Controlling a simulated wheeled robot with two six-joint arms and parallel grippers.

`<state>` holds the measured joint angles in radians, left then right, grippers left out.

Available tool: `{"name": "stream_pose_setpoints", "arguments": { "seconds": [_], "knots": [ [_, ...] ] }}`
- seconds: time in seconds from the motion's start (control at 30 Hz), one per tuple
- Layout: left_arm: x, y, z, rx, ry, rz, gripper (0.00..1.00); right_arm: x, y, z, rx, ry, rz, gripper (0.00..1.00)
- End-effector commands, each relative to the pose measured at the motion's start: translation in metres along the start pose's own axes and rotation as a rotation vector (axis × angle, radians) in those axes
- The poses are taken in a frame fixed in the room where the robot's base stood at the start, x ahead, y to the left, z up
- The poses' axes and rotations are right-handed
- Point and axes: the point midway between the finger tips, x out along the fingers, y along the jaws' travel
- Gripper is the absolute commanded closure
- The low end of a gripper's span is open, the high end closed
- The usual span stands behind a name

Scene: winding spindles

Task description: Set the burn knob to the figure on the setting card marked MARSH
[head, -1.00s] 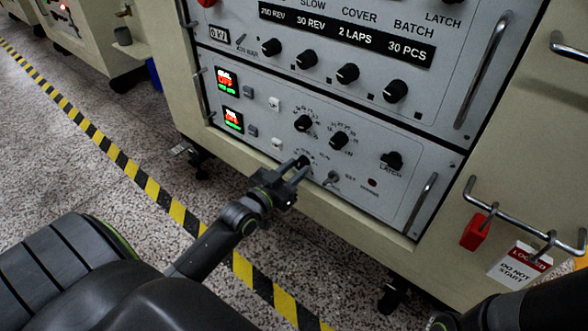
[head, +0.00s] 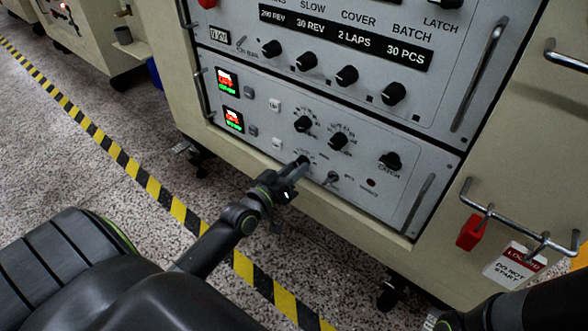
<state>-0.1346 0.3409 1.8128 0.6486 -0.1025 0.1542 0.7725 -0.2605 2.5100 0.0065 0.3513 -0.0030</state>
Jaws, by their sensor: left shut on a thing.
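My left gripper (head: 300,166) reaches the lower edge of the lower grey panel (head: 262,156). It is shut on a small black knob (head: 304,160), which its fingers partly cover. The print around that knob is too small to read, so I cannot tell from its label whether it is the burn knob. Other black knobs, a middle-left one (head: 303,124), a middle one (head: 339,140) and a right one (head: 389,161), sit above and to the right. No card marked MARSH can be made out. My right gripper is out of view; only part of that arm shows at the lower right.
Metal handles (head: 419,204) stand out from the panel. A red padlock (head: 473,233) and a lockout tag (head: 514,265) hang from a rail. Yellow-black tape (head: 142,182) crosses the open floor.

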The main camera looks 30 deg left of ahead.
Motion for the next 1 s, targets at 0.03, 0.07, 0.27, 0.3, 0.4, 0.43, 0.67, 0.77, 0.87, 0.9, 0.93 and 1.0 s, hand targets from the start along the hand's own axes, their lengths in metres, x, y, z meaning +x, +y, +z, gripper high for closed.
{"name": "stream_pose_setpoints", "arguments": {
  "seconds": [0.03,0.07,0.27,0.3,0.4,0.43,0.67,0.77,0.87,0.9,0.93,1.0],
  "knots": [
    [0.0,0.0,0.0,-0.001,0.001,0.0,0.94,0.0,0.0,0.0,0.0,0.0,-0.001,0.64],
    [0.0,0.0,0.0,-0.001,0.001,0.0,0.94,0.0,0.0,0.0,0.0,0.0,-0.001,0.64],
    [0.0,0.0,0.0,0.0,0.001,0.0,0.94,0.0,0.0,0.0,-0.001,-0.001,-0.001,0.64],
    [0.0,0.0,0.0,0.0,0.001,0.0,0.69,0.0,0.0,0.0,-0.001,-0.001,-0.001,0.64],
    [0.0,0.0,0.0,0.001,0.0,0.0,0.56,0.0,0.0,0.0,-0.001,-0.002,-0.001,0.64],
    [0.0,0.0,0.0,0.001,0.0,0.0,0.52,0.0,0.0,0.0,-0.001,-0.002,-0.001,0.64],
    [0.0,0.0,0.0,0.001,0.0,0.0,0.5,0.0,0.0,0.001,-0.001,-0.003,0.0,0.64],
    [-0.002,0.0,0.0,0.001,0.0,0.0,0.5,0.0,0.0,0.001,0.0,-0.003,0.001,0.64],
    [-0.008,-0.001,0.0,0.002,-0.001,-0.001,0.5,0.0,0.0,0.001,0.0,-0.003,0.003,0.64],
    [-0.013,-0.001,0.001,0.002,-0.002,-0.002,0.5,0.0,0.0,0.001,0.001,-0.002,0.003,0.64],
    [-0.017,-0.001,0.001,0.002,-0.002,-0.002,0.5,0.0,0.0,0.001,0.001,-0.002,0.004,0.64],
    [-0.029,-0.001,0.001,0.002,-0.002,-0.002,0.5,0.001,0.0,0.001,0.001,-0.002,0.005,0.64]
  ]
}}
